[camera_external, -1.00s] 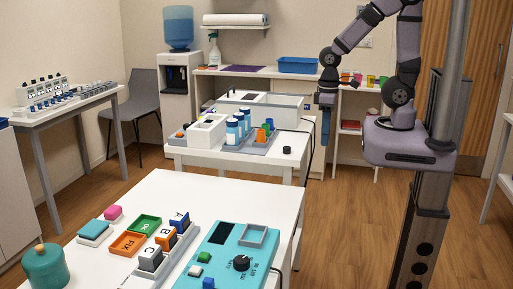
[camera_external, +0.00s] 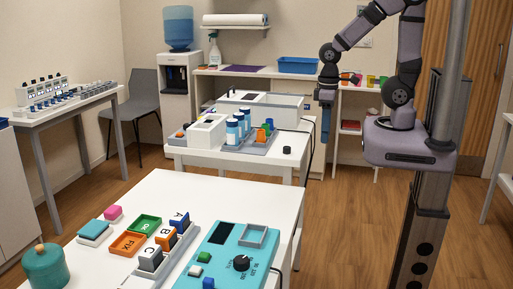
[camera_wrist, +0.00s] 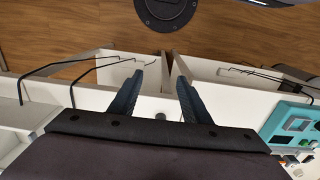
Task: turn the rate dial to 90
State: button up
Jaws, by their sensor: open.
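The rate dial is most likely the black round knob (camera_external: 241,263) on the teal panel (camera_external: 215,263) at the front of the near white table; its scale marks are too small to read. The panel also shows at the right edge of the wrist view (camera_wrist: 287,127). My gripper (camera_external: 326,135) hangs pointing down, well behind and above the near table, far from the dial. In the wrist view my gripper (camera_wrist: 160,85) has its two dark fingers apart with nothing between them.
The near white table (camera_external: 235,195) also holds small trays, lettered blocks and a teal jar (camera_external: 45,266). A second white table (camera_external: 190,157) behind it carries a white box, blue-capped bottles and a small black knob (camera_external: 287,150). Dark cables hang at its right side. Wooden floor is clear between.

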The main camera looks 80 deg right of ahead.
notch_tip(320, 180, up, 4)
jog(key=w+a+f+n+t+y+b, duration=0.25)
jog(key=w+a+n+t+b, duration=0.2)
jog(key=w+a, duration=1.1)
jog(key=w+a+r+n+t+y+b, duration=0.1)
jog(key=w+a+r+t+y+b, duration=0.15)
jog(key=a, duration=0.95)
jog(key=w+a+r+t+y+b, duration=0.1)
jog(key=w+a+t+y+b, duration=0.15)
jog(key=a, duration=0.95)
jog(key=s+a+t+y+b, duration=0.1)
jog(key=s+a+t+b, duration=0.4)
jog(key=a, duration=0.6)
jog(key=s+a+f+t+h+b, duration=0.2)
jog(key=s+a+b, duration=0.15)
jog(key=s, duration=0.75)
jog(key=m+p, duration=0.1)
send_near(242, 259)
jog(key=x, duration=0.2)
jog(key=shift+w+f, duration=0.1)
jog(key=shift+w, duration=0.3)
jog(key=shift+p+x, duration=0.7)
jog(key=shift+x, duration=2.95)
jog(key=shift+a, duration=0.1)
